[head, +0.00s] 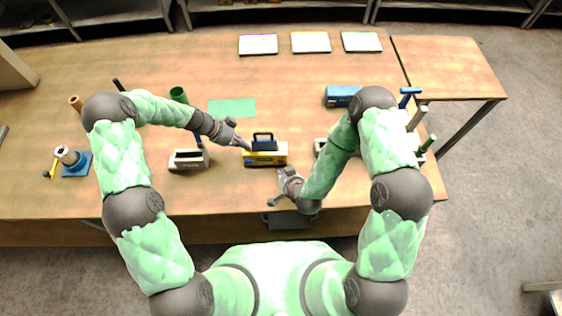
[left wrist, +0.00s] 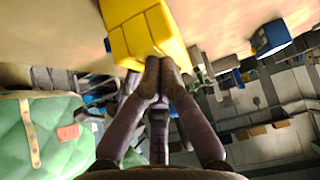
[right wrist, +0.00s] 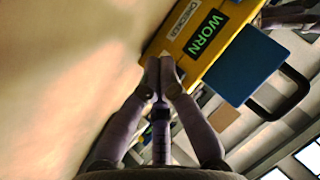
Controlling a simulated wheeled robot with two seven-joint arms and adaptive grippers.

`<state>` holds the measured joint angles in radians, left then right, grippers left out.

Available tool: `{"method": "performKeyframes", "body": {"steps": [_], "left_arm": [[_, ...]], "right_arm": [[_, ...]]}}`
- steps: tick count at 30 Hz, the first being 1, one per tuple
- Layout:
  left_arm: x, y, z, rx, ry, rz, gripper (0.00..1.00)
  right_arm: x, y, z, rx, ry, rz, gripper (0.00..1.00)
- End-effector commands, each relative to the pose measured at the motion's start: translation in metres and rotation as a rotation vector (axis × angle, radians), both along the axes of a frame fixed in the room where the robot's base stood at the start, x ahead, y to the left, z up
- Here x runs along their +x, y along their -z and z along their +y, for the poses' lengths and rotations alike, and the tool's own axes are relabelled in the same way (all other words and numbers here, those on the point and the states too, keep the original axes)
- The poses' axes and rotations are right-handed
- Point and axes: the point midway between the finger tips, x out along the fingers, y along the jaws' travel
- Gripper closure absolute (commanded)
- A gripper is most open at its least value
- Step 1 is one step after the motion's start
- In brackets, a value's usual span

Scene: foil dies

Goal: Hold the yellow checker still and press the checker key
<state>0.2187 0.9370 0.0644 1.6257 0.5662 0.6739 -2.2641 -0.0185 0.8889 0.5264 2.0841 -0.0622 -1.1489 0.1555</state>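The yellow checker (head: 265,158) sits near the table's front edge, a blue block with a dark handle (head: 264,144) on its top. In the right wrist view its yellow face (right wrist: 182,42) carries a "CHECKER" label and a green-on-black "WORN" display (right wrist: 205,33); the blue block (right wrist: 243,66) stands beside that face. My left gripper (head: 246,148) is shut and empty, its tips at the checker's left end (left wrist: 150,35). I cannot tell whether they touch. My right gripper (head: 281,173) is shut and empty, its tips close to the checker's front. Which part is the key is unclear.
A grey slotted block (head: 188,160) stands left of the checker. Behind lie a green mat (head: 232,108) and a blue box (head: 342,96). Several white-topped trays (head: 310,42) line the back edge. A pale block (head: 320,146) is partly hidden behind my right arm.

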Motion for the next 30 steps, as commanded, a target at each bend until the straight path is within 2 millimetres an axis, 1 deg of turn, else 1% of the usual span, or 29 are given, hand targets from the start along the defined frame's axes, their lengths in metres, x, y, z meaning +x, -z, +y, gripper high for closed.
{"method": "performKeyframes", "body": {"steps": [1,7,30], "left_arm": [[-0.0041,0.0042,-0.0012,0.000,0.004,0.009,1.00],[-0.0041,0.0043,-0.0011,0.000,0.004,0.009,1.00],[-0.0042,0.0044,-0.0012,0.000,0.004,0.009,1.00]], "right_arm": [[0.0046,0.0000,-0.0004,0.000,0.001,-0.003,1.00],[0.0115,0.0001,-0.0007,0.000,0.000,0.000,1.00],[0.0119,0.0001,-0.0007,-0.001,0.001,0.000,1.00]]}}
